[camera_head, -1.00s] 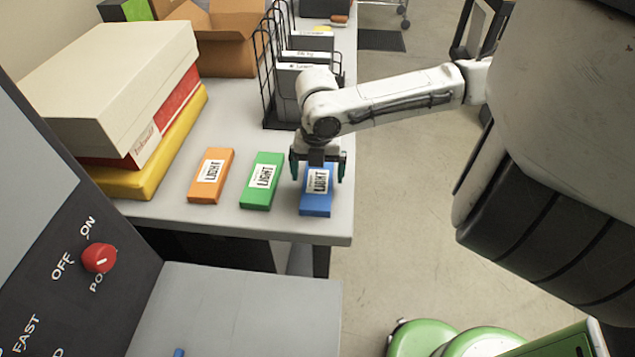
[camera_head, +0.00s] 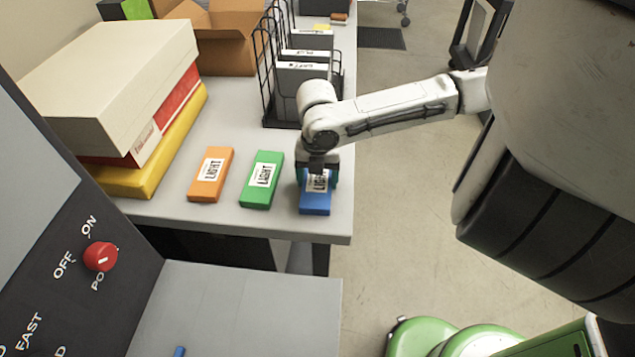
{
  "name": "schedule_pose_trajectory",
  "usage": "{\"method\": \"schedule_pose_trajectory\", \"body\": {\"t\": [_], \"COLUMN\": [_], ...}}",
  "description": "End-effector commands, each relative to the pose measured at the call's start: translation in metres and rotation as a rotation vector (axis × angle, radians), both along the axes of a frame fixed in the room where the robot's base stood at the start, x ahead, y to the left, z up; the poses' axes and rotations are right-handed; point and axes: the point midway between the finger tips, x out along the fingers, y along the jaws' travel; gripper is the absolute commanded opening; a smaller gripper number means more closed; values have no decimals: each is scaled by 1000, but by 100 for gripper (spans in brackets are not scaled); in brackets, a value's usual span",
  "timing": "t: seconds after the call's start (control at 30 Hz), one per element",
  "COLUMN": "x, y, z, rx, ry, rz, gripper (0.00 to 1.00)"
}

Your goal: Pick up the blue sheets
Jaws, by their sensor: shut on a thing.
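The blue sheets (camera_head: 315,203) are a flat blue pack with a white "LIGHT" label, near the right front corner of the grey table (camera_head: 225,222). My gripper (camera_head: 317,180) points down over the rear part of the pack, with its fingers at the two long sides. It is shut on the blue pack. The pack appears to rest on the table top. The gripper and wrist hide the pack's far end and part of its label.
A green pack (camera_head: 261,180) and an orange pack (camera_head: 211,175) lie left of the blue one. A black wire rack (camera_head: 268,80) with grey files stands behind. Stacked boxes (camera_head: 110,80) fill the left. A control panel with a red knob (camera_head: 100,257) is at front left.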

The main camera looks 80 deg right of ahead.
Motion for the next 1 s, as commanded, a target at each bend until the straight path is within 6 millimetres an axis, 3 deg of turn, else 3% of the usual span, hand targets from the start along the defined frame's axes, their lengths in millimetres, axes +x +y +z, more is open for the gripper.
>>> {"method": "schedule_pose_trajectory", "body": {"t": [0.17,0.57,0.77,1.0], "x": [0,0,0,-44], "y": [0,-1,-1,-8], "z": [0,8,34,82], "rx": [0,-2,-4,-6], "ry": [0,-1,-1,-1], "rz": [0,0,1,-5], "gripper": [34,34,34,34]}}
